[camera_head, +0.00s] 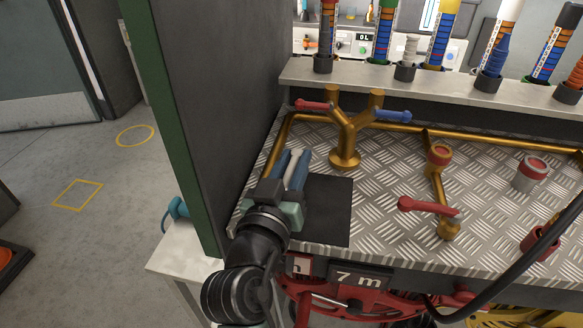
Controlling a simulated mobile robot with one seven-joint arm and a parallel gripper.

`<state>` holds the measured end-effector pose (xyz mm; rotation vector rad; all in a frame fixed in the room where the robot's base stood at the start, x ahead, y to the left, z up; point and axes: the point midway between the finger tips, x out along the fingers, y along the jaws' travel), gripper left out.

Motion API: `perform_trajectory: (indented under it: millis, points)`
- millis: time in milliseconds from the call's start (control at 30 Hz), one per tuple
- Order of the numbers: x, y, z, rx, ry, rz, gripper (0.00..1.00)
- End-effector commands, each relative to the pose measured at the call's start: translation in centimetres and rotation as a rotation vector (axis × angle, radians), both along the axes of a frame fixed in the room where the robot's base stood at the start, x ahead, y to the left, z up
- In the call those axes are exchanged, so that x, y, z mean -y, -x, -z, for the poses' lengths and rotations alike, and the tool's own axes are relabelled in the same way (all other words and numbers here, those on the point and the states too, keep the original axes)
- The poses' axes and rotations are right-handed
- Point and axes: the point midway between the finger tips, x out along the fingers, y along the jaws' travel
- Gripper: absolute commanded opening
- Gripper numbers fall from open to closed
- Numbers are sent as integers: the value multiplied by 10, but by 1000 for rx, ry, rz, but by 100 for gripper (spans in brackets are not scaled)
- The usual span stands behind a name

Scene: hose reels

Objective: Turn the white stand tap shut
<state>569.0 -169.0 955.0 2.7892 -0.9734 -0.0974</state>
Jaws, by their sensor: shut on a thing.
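My gripper (292,163) reaches over the left part of the metal tread-plate deck, with its two blue fingers pointing away from the camera. A slim white piece (295,154) shows between the fingers, and the gripper is shut on it. It looks like the white stand tap's handle; the tap's body and base are hidden by the gripper, so its angle cannot be judged well. Just beyond stands a brass Y-shaped stand (344,150) with a red lever (313,106) on its left arm and a blue lever (392,115) on its right.
A dark wall panel with a green edge (165,110) stands close left of my arm. A dark mat (328,215) lies right of my gripper. A red-handled valve (428,207) is further right. A black hose (530,255) crosses the right front. Striped tubes line the back shelf (450,90).

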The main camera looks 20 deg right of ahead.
Motion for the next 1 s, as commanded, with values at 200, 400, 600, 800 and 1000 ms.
perform_trajectory:
  millis: [200, 400, 600, 800, 1000]
  points:
    - [5, 5, 7, 5, 0, 140, 0]
    - [10, 10, 5, 3, -1, 276, 0]
    - [13, 15, 4, 0, 0, 381, 0]
    - [15, 18, 2, -1, 0, 439, 0]
    - [16, 19, 1, -3, 1, 455, 0]
